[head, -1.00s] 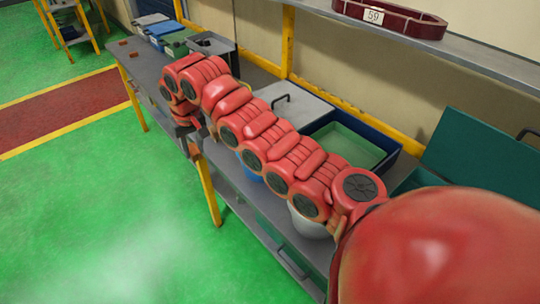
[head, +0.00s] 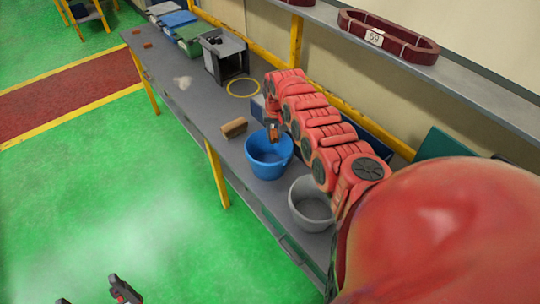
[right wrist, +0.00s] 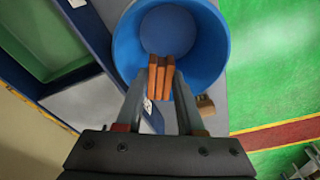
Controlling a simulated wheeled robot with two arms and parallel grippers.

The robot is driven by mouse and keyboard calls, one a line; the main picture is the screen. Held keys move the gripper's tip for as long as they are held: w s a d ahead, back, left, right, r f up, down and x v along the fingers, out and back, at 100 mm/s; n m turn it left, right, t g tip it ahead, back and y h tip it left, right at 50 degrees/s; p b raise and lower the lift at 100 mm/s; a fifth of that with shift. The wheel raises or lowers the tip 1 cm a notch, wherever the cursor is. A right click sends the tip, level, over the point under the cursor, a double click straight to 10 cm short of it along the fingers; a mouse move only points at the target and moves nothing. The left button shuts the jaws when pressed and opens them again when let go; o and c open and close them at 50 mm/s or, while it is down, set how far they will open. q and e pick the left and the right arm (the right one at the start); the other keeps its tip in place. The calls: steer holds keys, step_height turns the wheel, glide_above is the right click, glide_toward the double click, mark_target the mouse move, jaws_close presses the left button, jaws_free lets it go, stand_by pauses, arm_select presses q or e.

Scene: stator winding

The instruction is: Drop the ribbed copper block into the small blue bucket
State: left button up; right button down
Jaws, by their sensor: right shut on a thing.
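The ribbed copper block (right wrist: 160,78) is between the fingers of my right gripper (right wrist: 161,85) in the right wrist view. In the head view the right gripper (head: 274,126) holds the block (head: 275,132) above the far rim of the small blue bucket (head: 262,168). The bucket stands upright on the bench. In the right wrist view the block shows in front of the bucket's opening (right wrist: 205,45), whose visible floor is empty. My left gripper (head: 92,292) is at the bottom left of the head view, partly cut off, with its two fingertips apart.
A grey bucket (head: 312,204) stands to the right of the blue one. A brown block (head: 234,128) lies on the grey bench (head: 190,109) to its left. Farther along are a dark open box (head: 225,58) and several bins. A shelf (head: 440,66) runs above the bench.

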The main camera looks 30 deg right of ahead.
steer(key=shift+f+b, duration=1.5)
steer(key=shift+f, duration=0.4)
steer(key=shift+c, duration=2.2)
jaws_free()
steer(key=shift+s+r, duration=0.1)
steer(key=shift+r, duration=0.05)
steer(key=shift+d+r, duration=0.1)
steer(key=shift+r, duration=0.3)
step_height(320, 180, up, 16)
steer(key=s+a+b, duration=0.1)
steer(key=s+b, duration=0.1)
steer(key=b, duration=0.4)
steer(key=shift+s+r, duration=0.15)
